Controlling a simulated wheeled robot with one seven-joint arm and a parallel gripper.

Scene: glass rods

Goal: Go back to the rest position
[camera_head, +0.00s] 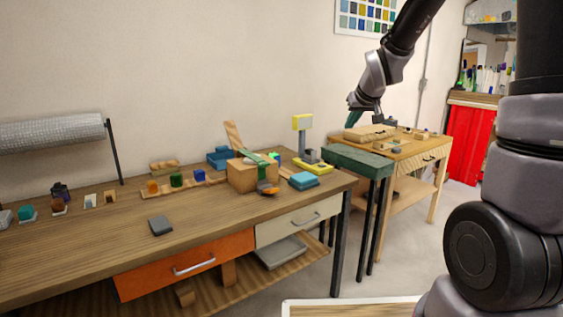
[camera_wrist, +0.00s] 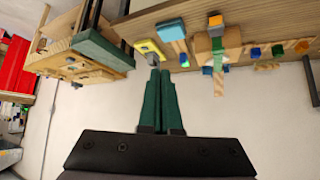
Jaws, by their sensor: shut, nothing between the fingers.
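My gripper (camera_head: 364,108) is at the end of my raised arm in the head view, above the small wooden table at the back right. It hangs in the air and touches nothing that I can see. In the wrist view my gripper (camera_wrist: 161,76) shows as two dark green fingers lying side by side, shut and empty. The wrist view is turned, with the tables along the top and bare wall below.
A long wooden workbench (camera_head: 100,245) carries a cardboard box (camera_head: 242,178), small coloured blocks and a yellow-and-grey stand (camera_head: 303,123). A green-topped narrow stand (camera_head: 345,160) is between it and the wooden table (camera_head: 425,150). A red cabinet (camera_head: 474,143) stands far right. Air around the gripper looks free.

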